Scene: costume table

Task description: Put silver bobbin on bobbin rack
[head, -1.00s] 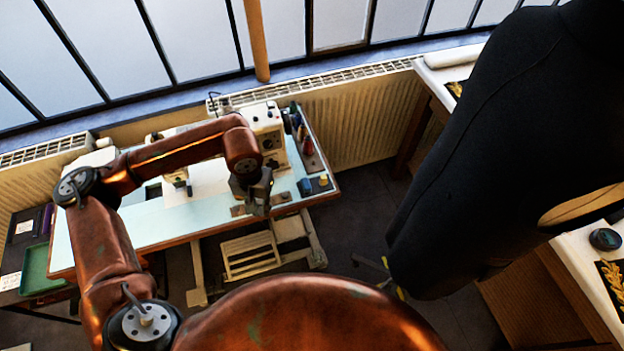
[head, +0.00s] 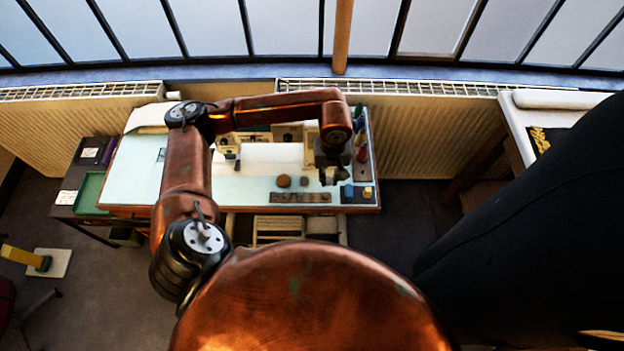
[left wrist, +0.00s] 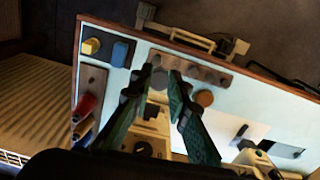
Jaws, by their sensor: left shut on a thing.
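My left gripper (head: 328,176) is over the front right part of the sewing table, pointing down. In the left wrist view its green-padded fingers (left wrist: 164,74) are closed around a small greyish round piece (left wrist: 159,80), which seems to be the silver bobbin; the fingers partly hide it. A brown strip with several round dark spots, seemingly the bobbin rack (head: 292,197), lies along the table's front edge, just left of and nearer than the gripper. It also shows in the left wrist view (left wrist: 205,72), beyond the fingertips. My right gripper is out of view.
A round brown object (head: 284,181) lies behind the strip. A blue block (head: 348,194) and a yellow piece (head: 368,192) sit at the right front corner. Thread spools (head: 361,153) stand on the right side. The sewing machine (head: 290,135) is behind. A black dress form (head: 530,230) stands at right.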

